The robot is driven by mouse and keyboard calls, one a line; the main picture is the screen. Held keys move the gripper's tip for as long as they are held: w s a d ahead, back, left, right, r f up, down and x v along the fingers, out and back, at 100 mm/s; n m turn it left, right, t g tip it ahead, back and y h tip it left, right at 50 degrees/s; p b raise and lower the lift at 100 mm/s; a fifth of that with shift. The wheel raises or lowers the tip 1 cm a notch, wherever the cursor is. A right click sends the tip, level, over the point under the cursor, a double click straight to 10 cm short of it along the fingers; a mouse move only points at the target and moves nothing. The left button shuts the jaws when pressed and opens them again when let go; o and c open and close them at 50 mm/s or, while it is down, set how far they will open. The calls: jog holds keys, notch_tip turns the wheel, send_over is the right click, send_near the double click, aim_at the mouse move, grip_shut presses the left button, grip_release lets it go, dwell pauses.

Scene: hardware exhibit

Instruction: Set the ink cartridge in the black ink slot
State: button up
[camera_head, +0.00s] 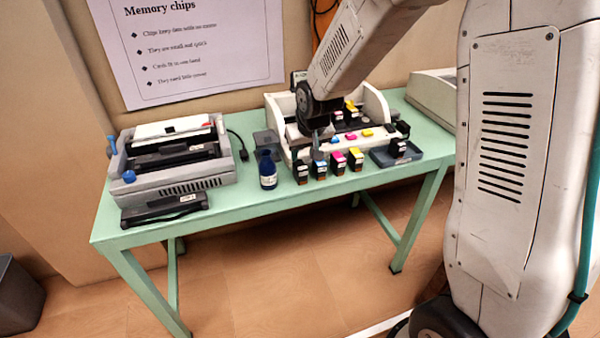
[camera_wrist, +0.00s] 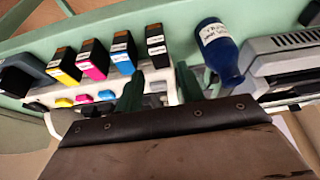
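A row of ink cartridges stands on the table before the printer: black (camera_head: 300,173), cyan (camera_head: 319,169), magenta (camera_head: 338,163) and yellow (camera_head: 355,159). In the wrist view the black cartridge (camera_wrist: 155,46) stands just past my fingertips, apart from them. Another black cartridge (camera_head: 398,147) sits on the dark blue tray at right. The white printer (camera_head: 378,104) has coloured slot tabs along its front; the black slot cannot be made out behind my gripper. My gripper (camera_wrist: 160,73) is over the printer's left front, its two dark green fingers apart with nothing held; it also shows in the head view (camera_head: 318,143).
A dark blue bottle (camera_head: 267,172) stands left of the cartridges. A grey machine (camera_head: 180,183) and a black toner unit (camera_head: 165,208) lie at the table's left. The dark blue tray (camera_head: 415,155) is near the front edge. The green table (camera_head: 235,200) has bare room at front left.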

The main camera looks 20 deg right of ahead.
aim_at(300, 164)
jog(key=x, duration=0.8)
jog(key=shift+w+f, duration=0.25)
jog(key=c, duration=0.8)
jog(key=shift+r, duration=0.1)
